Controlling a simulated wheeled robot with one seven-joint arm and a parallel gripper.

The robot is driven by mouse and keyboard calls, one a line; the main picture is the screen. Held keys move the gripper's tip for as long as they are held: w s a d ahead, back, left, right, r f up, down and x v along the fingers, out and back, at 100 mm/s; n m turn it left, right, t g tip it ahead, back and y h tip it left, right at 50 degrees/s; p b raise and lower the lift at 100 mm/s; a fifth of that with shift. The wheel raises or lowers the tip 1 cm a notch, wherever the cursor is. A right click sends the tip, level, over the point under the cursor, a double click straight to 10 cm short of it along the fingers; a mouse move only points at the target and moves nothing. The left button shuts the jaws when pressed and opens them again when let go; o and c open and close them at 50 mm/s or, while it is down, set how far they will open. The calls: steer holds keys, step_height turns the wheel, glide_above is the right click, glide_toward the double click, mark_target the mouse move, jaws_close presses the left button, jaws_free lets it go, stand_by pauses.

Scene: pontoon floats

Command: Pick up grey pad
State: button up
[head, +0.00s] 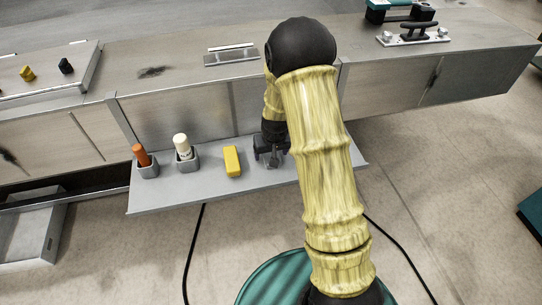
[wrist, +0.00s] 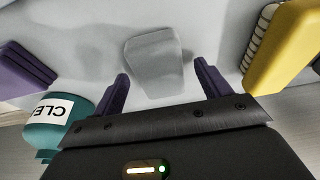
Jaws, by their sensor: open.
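The grey pad (wrist: 153,56) lies on the pale grey shelf in the wrist view, a light tapered block close in colour to the shelf. My gripper (wrist: 163,75) is open, its two purple fingers apart. The pad's near end is around the gap between the fingertips, and nothing is gripped. I cannot tell how high the fingers are above the shelf. In the head view my gripper (head: 270,152) is down at the shelf, right of a yellow block (head: 232,161); the pad is not clearly visible there.
The yellow block shows at right in the wrist view (wrist: 282,48). A purple object (wrist: 22,68) and a teal bottle (wrist: 45,125) are at left. On the shelf (head: 215,192), a white-capped bottle (head: 182,147) and an orange stick (head: 141,155) stand in holders. A metal wall rises behind.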

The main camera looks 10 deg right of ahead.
mark_target(271, 154)
steer(key=shift+f, duration=0.1)
stand_by(0.3)
steer(key=c, duration=1)
steer(key=shift+c, duration=0.2)
step_height(271, 154, up, 10)
steer(key=shift+r, duration=0.25)
